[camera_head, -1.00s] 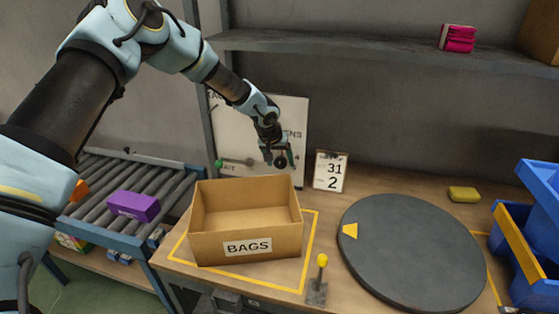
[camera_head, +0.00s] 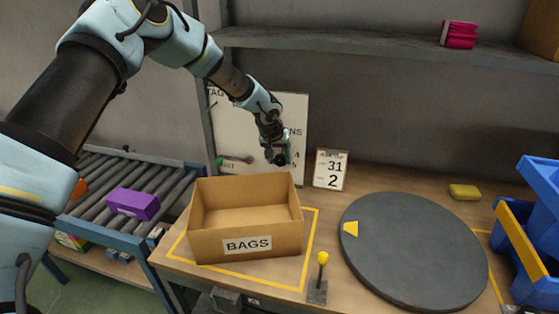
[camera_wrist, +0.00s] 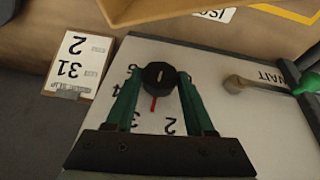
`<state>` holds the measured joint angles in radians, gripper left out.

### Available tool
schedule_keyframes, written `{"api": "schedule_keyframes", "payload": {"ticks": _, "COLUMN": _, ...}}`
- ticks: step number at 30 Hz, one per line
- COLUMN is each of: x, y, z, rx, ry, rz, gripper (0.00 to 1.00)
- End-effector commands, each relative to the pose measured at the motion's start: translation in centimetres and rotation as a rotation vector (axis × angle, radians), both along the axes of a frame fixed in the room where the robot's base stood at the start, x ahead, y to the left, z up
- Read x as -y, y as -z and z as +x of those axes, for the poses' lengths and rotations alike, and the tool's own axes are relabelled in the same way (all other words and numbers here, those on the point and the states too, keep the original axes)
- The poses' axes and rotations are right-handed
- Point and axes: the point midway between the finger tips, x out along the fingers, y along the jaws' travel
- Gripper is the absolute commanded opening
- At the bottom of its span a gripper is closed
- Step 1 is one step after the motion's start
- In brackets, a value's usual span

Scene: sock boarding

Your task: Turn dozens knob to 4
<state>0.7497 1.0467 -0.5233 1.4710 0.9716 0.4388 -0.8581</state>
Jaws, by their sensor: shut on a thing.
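The dozens knob (camera_wrist: 158,75) is a round black knob on a pale board (camera_head: 240,125), with a white line on its face and a red pointer. In the wrist view it sits between the tips of my gripper's green fingers (camera_wrist: 160,82), which are shut on it. The red pointer (camera_wrist: 153,103) points down in that picture, towards the side with the numeral 2 (camera_wrist: 170,127). Other numerals around the knob are partly hidden by the fingers, so its exact setting is unclear. In the head view my gripper (camera_head: 280,157) is at the board's lower right and covers most of the knob.
A lever with a green end (camera_wrist: 302,86) and the word WAIT is on the same board. A card reading 31 and 2 (camera_head: 331,169) stands beside it. An open BAGS box (camera_head: 275,246) is in front. A dark turntable (camera_head: 415,255) lies to the right.

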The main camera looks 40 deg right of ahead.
Motion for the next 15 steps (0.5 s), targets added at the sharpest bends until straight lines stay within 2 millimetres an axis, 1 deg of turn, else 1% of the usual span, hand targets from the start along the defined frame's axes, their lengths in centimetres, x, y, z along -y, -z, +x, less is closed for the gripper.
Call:
{"api": "schedule_keyframes", "payload": {"ticks": 1, "x": 0.17, "y": 0.38, "z": -0.14, "rx": 0.018, "ry": 0.003, "rz": 0.007, "gripper": 0.0}}
{"api": "schedule_keyframes", "payload": {"ticks": 4, "x": 0.28, "y": 0.59, "z": -0.24, "rx": 0.057, "ry": 0.004, "rz": 0.031, "gripper": 0.0}}
{"api": "schedule_keyframes", "payload": {"ticks": 15, "x": 0.63, "y": 0.96, "z": -0.77, "rx": 0.288, "ry": 0.005, "rz": 0.175, "gripper": 0.0}}
